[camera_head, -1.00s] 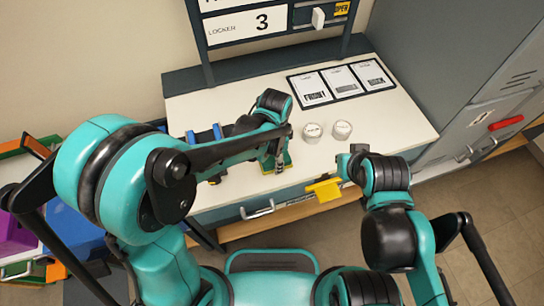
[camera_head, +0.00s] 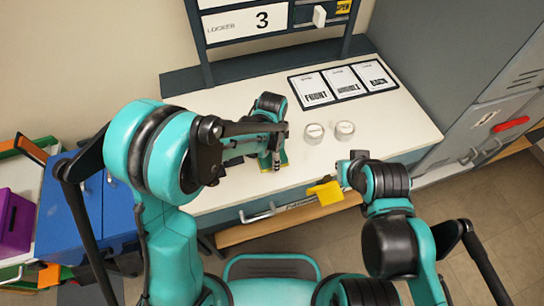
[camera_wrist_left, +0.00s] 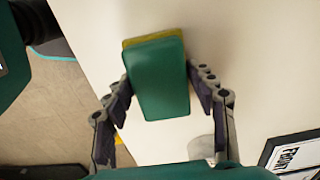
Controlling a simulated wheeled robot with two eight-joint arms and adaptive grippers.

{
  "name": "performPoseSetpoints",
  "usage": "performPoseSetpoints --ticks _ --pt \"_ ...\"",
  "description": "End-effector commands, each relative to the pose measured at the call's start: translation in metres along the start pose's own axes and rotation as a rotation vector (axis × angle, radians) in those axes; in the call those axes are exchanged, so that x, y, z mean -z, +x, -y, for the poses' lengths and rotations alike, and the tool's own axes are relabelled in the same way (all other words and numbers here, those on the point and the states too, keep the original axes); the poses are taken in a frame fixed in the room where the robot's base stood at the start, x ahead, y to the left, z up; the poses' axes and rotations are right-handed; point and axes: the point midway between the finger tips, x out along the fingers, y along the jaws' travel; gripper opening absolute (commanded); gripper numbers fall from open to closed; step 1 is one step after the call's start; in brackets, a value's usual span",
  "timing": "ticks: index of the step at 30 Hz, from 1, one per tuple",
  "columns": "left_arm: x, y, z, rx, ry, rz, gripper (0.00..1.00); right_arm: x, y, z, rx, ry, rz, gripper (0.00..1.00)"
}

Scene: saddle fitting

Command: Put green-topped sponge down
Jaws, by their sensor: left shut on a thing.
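My left gripper (camera_head: 276,160) is over the front part of the white bench top (camera_head: 222,192). It is shut on the green-topped sponge (camera_head: 270,168), which is mostly hidden by the fingers in the head view. In the left wrist view the sponge (camera_wrist_left: 158,80) lies between the two fingers, green face toward the camera, with a yellow edge along its far side. I cannot tell whether it touches the bench. My right gripper (camera_head: 344,172) is at the bench's front edge, beside a yellow piece (camera_head: 326,193); its jaws are too small to read.
Two round whitish pieces (camera_head: 314,133) (camera_head: 345,130) stand right of the left gripper. Behind them lies a board with three labelled cards (camera_head: 345,82). A grey locker (camera_head: 480,120) stands at the right. The right part of the bench top is bare.

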Motion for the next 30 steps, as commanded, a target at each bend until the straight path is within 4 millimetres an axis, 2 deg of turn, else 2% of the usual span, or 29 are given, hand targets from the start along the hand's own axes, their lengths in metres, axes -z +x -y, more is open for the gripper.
performPoseSetpoints --ticks 1,2,4,13,17,30 --pt "0.0 0.003 0.0 0.0 0.0 0.0 0.29 -0.002 0.003 0.0 0.0 0.0 0.0 0.0" --pt "0.0 0.004 0.0 0.0 0.0 0.0 0.59 -0.002 0.003 0.0 0.0 0.0 0.0 0.0" --pt "0.0 0.002 0.0 0.0 0.0 0.0 0.77 -0.001 0.002 0.0 0.0 0.0 0.0 0.0" --pt "0.0 0.002 0.0 0.0 0.0 0.0 0.77 -0.001 0.001 0.0 0.0 0.0 0.0 0.0" --pt "0.0 -0.006 0.0 0.0 0.0 0.0 0.77 0.002 -0.003 0.0 0.0 0.0 0.0 0.0" --pt "0.0 -0.098 0.0 0.0 0.0 0.0 0.77 0.022 -0.03 0.0 0.0 0.0 0.0 0.0"
